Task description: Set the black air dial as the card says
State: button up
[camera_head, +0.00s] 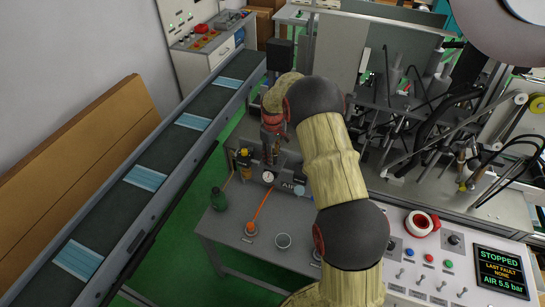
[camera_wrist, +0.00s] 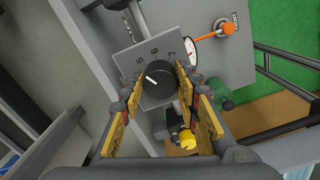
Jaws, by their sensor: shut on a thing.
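The black air dial (camera_wrist: 157,82) sits on a grey scale plate (camera_wrist: 135,60) with numerals, of which 5, 6 and 7 seem to show. Its white pointer line slants to the upper left in the wrist view. My gripper (camera_wrist: 160,90) is shut on the dial, one yellow-padded finger on each side. In the head view my gripper (camera_head: 271,128) is above the back of the grey bench, and the dial is hidden there. A white round gauge (camera_wrist: 190,52) stands beside the plate; it also shows in the head view (camera_head: 268,177). I cannot make out the card's text.
The screen (camera_head: 500,272) reads STOPPED, LAST FAULT NONE, AIR 5.5 bar. A yellow-and-black part (camera_wrist: 186,141) is close by my fingers. A conveyor (camera_head: 175,155) runs at left.

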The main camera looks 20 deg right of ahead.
jog(key=o, duration=1)
jog(key=shift+o, duration=0.8)
notch_tip(320, 180, up, 12)
